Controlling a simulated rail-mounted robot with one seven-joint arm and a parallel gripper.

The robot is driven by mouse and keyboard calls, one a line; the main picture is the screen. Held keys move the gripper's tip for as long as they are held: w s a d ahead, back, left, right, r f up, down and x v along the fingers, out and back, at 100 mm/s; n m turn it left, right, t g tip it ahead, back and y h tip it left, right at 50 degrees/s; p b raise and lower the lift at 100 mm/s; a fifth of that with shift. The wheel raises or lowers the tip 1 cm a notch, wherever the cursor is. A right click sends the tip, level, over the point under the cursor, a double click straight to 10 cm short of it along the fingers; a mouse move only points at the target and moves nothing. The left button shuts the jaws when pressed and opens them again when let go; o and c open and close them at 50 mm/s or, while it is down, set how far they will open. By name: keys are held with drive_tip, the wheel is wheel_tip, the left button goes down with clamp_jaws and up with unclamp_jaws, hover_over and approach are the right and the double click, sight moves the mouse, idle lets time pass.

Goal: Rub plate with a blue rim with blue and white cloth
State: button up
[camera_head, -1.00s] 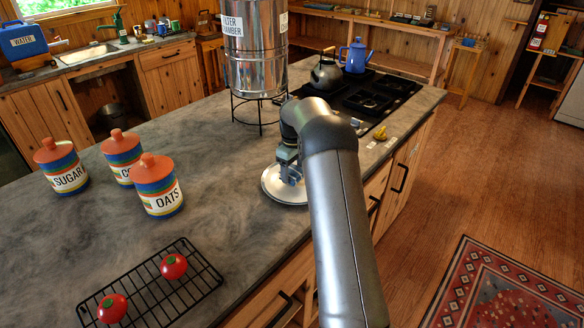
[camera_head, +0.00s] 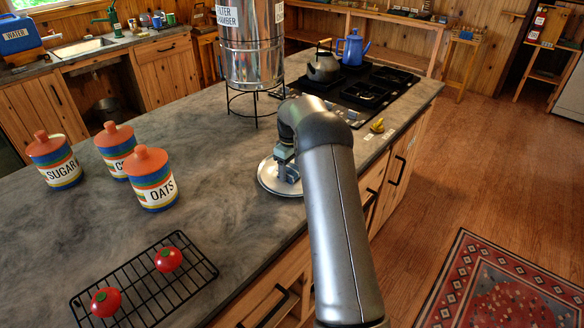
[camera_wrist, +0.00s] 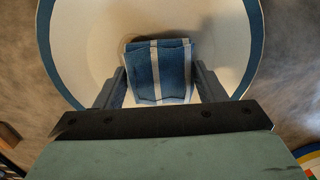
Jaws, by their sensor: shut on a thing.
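The plate with a blue rim (camera_head: 268,180) lies on the grey counter near its right edge, below the stove. In the wrist view its white face and blue rim (camera_wrist: 247,52) fill the upper picture. The folded blue and white cloth (camera_wrist: 158,68) is between the fingers of my gripper (camera_wrist: 160,90), over the lower middle of the plate. My gripper is shut on the cloth. In the head view my gripper (camera_head: 286,170) is above the plate, and my arm hides the plate's right part. I cannot tell whether the cloth presses on the plate.
A metal water filter on a black stand (camera_head: 250,50) stands behind the plate. Orange-lidded canisters (camera_head: 150,180) are to the left. A black rack (camera_head: 190,285) with two red tomatoes is in front. A stove (camera_head: 365,90) with kettles is behind right. Counter between canisters and plate is clear.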

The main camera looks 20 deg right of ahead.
sight(289, 170)
drive_tip(key=shift+s+a, duration=0.15)
drive_tip(key=shift+a, duration=0.1)
drive_tip(key=shift+a+r+p, duration=0.2)
drive_tip(key=shift+r+p, duration=0.35)
drive_tip(key=shift+r, duration=0.7)
drive_tip(key=shift+s+d+r, duration=0.1)
drive_tip(key=shift+r, duration=0.25)
drive_tip(key=shift+r+p, duration=1.65)
drive_tip(key=shift+r, duration=0.8)
